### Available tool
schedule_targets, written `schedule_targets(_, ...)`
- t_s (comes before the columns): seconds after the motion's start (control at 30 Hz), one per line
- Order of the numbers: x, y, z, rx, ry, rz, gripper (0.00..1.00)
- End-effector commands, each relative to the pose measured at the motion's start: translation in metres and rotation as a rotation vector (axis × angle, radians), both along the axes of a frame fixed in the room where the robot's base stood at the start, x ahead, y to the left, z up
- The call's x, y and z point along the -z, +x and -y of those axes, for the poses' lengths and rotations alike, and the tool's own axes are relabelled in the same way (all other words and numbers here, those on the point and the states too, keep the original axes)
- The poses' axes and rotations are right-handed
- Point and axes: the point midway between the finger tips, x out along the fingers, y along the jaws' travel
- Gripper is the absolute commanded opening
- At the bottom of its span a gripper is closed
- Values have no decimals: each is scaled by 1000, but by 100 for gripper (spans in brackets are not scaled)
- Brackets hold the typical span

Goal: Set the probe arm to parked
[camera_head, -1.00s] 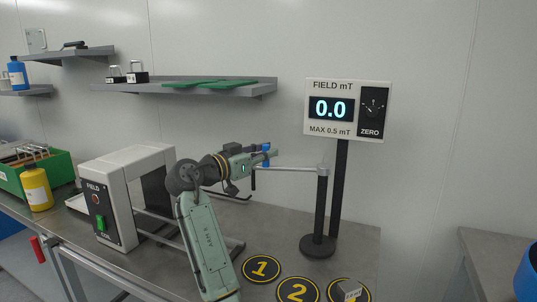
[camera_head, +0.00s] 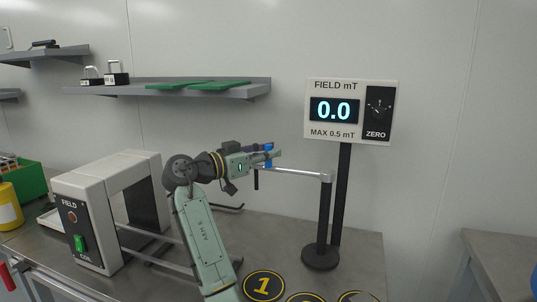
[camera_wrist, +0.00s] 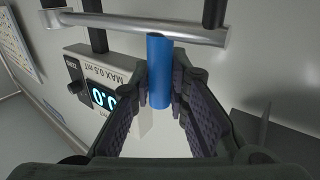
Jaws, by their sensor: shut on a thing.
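The probe arm is a silver bar (camera_head: 300,172) reaching left from the top of a black post (camera_head: 323,222) on a round base. A dark rod (camera_head: 256,179) hangs near its left end. My gripper (camera_head: 271,155) is at that left part of the bar, shut on a blue upright handle (camera_wrist: 159,72). In the wrist view the handle stands between the two dark fingers, just under the silver bar (camera_wrist: 135,24). The fingers partly hide the handle in the head view.
A field meter (camera_head: 334,111) reading 0.0 stands behind the post. The white field coil frame (camera_head: 83,222) with a green switch stands left of my arm. Numbered round pads (camera_head: 263,285) lie in front. A shelf (camera_head: 235,92) runs along the back wall.

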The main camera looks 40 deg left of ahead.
Motion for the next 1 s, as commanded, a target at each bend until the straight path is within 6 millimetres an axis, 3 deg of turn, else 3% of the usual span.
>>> schedule_targets(0.57, -1, 1, -1, -11, 0, 1, 0)
schedule_targets(0.6, -1, 1, -1, -10, 0, 1, 16)
schedule_targets(0.9, 0, 0, 0, -7, 0, 0, 36)
schedule_targets(1.0, 0, 0, 0, -6, 0, 0, 36)
